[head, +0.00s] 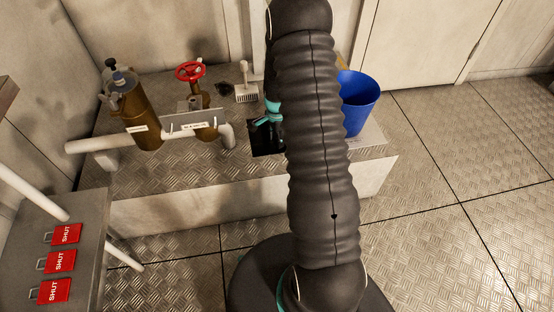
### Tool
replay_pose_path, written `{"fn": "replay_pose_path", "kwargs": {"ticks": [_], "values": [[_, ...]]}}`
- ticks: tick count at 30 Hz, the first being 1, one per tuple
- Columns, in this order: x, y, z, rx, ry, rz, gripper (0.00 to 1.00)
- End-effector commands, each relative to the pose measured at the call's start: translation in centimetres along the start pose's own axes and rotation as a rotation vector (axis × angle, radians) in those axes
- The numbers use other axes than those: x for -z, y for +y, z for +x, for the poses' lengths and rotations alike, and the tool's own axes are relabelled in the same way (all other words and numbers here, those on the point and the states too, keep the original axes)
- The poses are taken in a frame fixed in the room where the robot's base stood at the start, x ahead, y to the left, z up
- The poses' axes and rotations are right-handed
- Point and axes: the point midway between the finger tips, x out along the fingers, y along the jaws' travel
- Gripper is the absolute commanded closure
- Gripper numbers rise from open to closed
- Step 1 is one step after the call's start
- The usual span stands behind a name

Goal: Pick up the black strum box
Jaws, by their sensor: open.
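A small dark object (223,89) lies on the tread-plate platform, between the red handwheel and a white slotted piece. It may be the black strum box, but it is too small and dark to be sure. My gripper (267,116) shows only in part, with teal fingertips to the left of my arm, above a black square (262,146) on the platform. My arm hides the rest of the gripper and part of the black square. The visible fingers hold nothing that I can see, and the gripper is open.
A white slotted piece with an upright stem (246,92) stands near the wall. A brown filter housing (139,115), white pipe (95,145) and red handwheel (190,71) stand left. A blue bucket (359,103) is right. Red SHUT tags (61,261) lie on a grey surface.

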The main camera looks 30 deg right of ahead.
Motion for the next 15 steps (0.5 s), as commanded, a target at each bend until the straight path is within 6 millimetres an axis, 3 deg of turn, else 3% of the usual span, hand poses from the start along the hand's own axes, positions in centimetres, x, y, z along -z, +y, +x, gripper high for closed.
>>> {"fn": "replay_pose_path", "kwargs": {"ticks": [15], "values": [[0.3,-0.1,5.2,0.0,0.0,0.0,0.59]]}}
